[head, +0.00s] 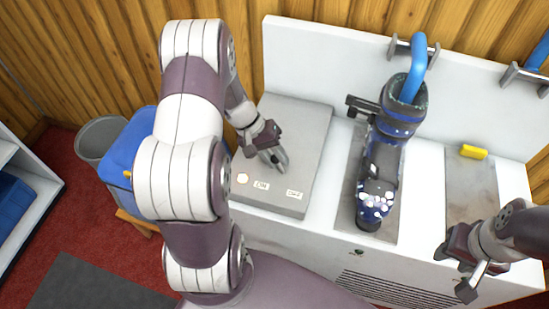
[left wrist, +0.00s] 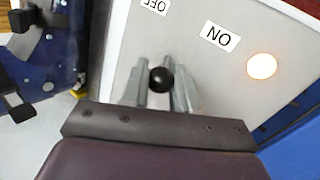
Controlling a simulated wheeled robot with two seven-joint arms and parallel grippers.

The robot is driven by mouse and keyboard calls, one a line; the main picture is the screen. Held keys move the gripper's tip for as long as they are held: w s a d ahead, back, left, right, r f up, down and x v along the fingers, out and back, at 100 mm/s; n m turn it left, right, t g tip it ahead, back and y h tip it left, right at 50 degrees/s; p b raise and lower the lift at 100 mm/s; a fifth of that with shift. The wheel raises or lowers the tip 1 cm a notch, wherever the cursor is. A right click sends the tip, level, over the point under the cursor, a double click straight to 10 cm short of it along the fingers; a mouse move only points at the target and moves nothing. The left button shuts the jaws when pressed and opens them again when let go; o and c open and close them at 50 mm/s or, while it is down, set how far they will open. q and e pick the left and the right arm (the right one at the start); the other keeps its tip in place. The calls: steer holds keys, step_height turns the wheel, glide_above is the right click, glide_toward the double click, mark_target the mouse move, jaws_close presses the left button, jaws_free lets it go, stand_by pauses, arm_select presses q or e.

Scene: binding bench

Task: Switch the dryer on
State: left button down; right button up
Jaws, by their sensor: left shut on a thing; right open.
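The dryer is a white bench unit (head: 330,255) with a grey control box (head: 310,130) on its left end. The box carries an ON label (head: 261,185), an OFF label (head: 294,194) and a round lamp (head: 242,178). In the left wrist view the lamp (left wrist: 262,66) glows pale and bright. My left gripper (head: 277,165) is shut on a black ball knob (left wrist: 161,79), which shows between its fingers (left wrist: 160,92). My right gripper (head: 460,272) is open, empty, at the lower right.
A blue patterned boot (head: 382,165) stands on the unit under a blue tube (head: 415,65), right of the control box. A yellow block (head: 474,152) lies on the right pad. A blue bin (head: 128,150) and grey bucket (head: 98,140) stand left of the unit.

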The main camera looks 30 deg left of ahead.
stand_by(0.3)
arm_select(q)
steer(key=c, duration=0.9)
jaws_free()
steer(key=p+v, duration=0.6)
steer(key=v, duration=0.6)
steer(key=shift+a+r, duration=0.2)
steer(key=shift+r, duration=0.05)
